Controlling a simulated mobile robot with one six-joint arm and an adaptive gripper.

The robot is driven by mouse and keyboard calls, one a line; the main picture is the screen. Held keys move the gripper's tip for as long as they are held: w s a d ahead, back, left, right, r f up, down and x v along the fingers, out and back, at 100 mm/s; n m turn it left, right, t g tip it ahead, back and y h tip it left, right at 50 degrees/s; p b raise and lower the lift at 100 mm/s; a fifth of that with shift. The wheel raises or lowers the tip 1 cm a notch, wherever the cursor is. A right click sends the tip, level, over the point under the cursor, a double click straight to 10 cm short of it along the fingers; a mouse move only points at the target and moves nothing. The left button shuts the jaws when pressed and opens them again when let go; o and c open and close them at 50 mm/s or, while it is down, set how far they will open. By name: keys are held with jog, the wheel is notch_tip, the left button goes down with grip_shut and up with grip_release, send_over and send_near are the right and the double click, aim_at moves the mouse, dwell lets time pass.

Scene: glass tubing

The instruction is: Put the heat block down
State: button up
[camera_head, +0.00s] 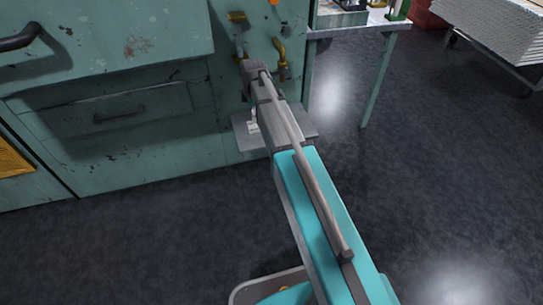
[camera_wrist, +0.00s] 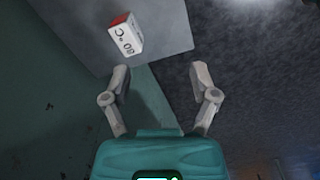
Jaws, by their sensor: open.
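A small white block with a red end and dark markings (camera_wrist: 127,38), which looks like the heat block, rests on a flat grey plate (camera_wrist: 165,25) in the wrist view. My gripper (camera_wrist: 160,76) is open, with nothing between its fingers. The block lies beyond the fingertips, up and to the left, apart from them. In the head view the grey plate (camera_head: 243,138) juts out by the cabinet, partly covered by my arm. My fingers cannot be made out there.
A worn green cabinet (camera_head: 120,125) with drawers and handles stands at the left. Yellow valve fittings (camera_head: 281,66) are on its face near my arm. A table (camera_head: 350,27) with equipment stands at the back right. The dark floor (camera_head: 450,150) at right is clear.

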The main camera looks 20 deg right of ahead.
jog(key=s+m, duration=1.4)
jog(key=s, duration=0.9)
jog(key=shift+m, duration=0.3)
